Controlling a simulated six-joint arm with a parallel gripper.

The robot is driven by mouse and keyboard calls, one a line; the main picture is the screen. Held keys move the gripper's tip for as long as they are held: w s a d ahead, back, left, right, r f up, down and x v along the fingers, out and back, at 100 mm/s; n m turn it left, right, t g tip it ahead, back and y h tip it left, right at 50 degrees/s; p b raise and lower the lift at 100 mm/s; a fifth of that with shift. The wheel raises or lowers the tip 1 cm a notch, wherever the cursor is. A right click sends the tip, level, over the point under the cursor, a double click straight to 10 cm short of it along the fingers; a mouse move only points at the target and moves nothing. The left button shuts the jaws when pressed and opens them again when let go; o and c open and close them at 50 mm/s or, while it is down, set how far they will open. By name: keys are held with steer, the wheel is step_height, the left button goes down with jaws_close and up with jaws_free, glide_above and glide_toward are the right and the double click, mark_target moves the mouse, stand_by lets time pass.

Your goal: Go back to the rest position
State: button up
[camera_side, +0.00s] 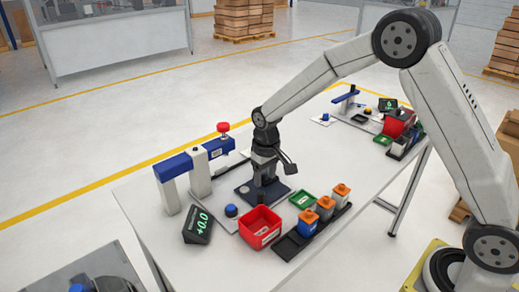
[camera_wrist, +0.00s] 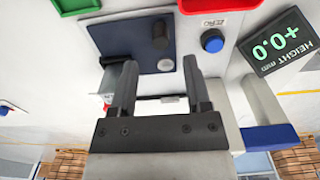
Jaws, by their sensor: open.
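My gripper (camera_side: 277,168) is above the dark blue plate (camera_side: 244,194) on the white table, pointing down in the side view. In the wrist view my gripper (camera_wrist: 160,62) has its two black fingers apart, with nothing between them. The dark blue plate (camera_wrist: 115,38) lies beyond the fingertips there, with a short black post (camera_wrist: 160,36) and a small silver disc on it. Whether a finger touches the plate or post cannot be told.
A blue-and-white gauge frame (camera_side: 175,166) with a red knob (camera_side: 222,127) stands left. A display (camera_side: 198,225) reads +0.0 beside a blue button (camera_side: 231,210). A red bin (camera_side: 260,227), green tray (camera_side: 302,198) and orange-topped blocks (camera_side: 325,207) stand in front. Another station (camera_side: 390,125) is behind right.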

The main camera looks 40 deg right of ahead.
steer(key=s+d+r+t, duration=0.1)
steer(key=s, duration=0.9)
steer(key=s+d+r+t, duration=0.1)
steer(key=s+r, duration=0.1)
steer(key=s, duration=0.8)
steer(key=shift+d+r, duration=0.25)
steer(key=shift+d, duration=0.05)
